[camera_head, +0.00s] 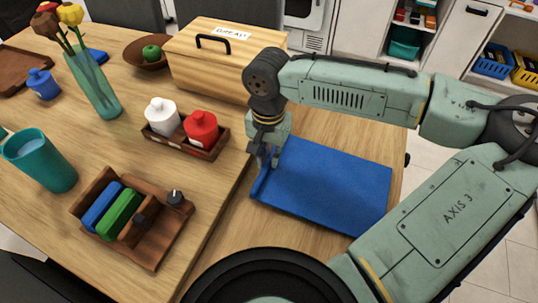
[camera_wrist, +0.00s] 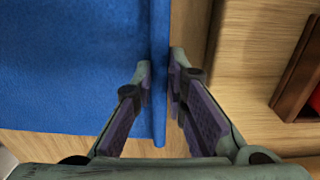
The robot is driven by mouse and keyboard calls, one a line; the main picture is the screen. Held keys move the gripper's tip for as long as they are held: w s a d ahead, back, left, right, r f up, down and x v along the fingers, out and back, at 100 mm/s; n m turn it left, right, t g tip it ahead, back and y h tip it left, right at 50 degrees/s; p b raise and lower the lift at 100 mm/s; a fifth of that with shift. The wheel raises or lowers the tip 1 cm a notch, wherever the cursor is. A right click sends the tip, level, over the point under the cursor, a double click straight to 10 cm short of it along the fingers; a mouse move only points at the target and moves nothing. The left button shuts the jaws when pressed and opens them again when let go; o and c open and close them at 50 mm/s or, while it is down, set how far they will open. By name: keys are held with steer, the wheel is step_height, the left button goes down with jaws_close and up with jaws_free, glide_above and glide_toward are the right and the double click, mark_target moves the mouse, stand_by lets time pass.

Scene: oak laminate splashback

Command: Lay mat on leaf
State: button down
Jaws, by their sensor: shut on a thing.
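The blue mat (camera_head: 325,185) lies flat over the wooden leaf (camera_head: 238,228) at the right of the table, covering much of it. My gripper (camera_head: 262,165) is at the mat's left edge and points down. In the wrist view, the edge of the mat (camera_wrist: 75,65) runs between the two fingers of my gripper (camera_wrist: 162,72), which are shut on it. The held edge looks turned up. Whether the rest of the mat fully touches the leaf cannot be told.
A tray (camera_head: 183,148) with a white and a red pot stands just left of my gripper. A wooden bread box (camera_head: 205,75) stands behind. A wooden caddy (camera_head: 155,240), a teal cup (camera_head: 45,165) and a flower vase (camera_head: 95,85) stand further left.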

steer(key=shift+f, duration=0.45)
steer(key=c, duration=1.6)
jaws_free()
steer(key=shift+r, duration=0.15)
step_height(320, 180, up, 12)
steer(key=shift+b, duration=0.35)
steer(key=shift+f, duration=0.2)
